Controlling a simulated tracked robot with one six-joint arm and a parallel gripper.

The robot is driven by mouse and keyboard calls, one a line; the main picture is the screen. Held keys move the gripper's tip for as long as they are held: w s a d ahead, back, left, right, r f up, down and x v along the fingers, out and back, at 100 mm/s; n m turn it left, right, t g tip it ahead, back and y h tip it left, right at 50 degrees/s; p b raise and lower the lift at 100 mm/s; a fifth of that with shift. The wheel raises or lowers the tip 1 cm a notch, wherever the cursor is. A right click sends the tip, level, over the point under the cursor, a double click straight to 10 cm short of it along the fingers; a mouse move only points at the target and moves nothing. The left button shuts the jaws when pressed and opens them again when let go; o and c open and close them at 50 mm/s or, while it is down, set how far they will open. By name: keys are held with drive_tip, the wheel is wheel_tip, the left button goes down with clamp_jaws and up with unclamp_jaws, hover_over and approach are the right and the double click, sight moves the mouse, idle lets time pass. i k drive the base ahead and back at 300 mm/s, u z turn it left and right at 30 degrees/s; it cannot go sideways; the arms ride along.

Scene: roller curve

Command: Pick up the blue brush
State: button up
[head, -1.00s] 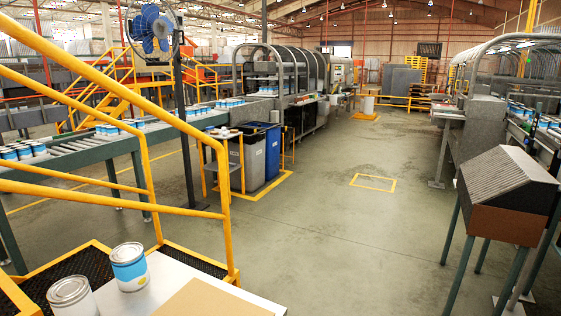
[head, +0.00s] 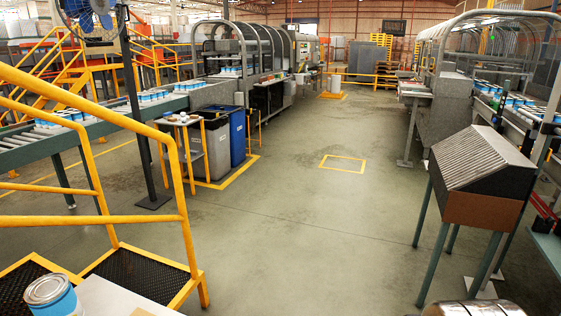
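I cannot make out a blue brush in the head view. My gripper is not in view either. The blue things that show are a bin, a fan and bands on cans. A small stand (head: 178,121) with a few small items on top stands beside the bins; the items are too small to tell.
Yellow handrails (head: 180,165) and a can (head: 52,296) on a pale tabletop are close at left. A grey bin (head: 214,150) and a blue bin (head: 237,137) stand beyond. A sloped-top box on legs (head: 480,175) is at right. The middle floor (head: 290,230) is clear.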

sight(169, 114)
drive_tip(key=i, duration=3.75)
drive_tip(key=u, duration=0.75)
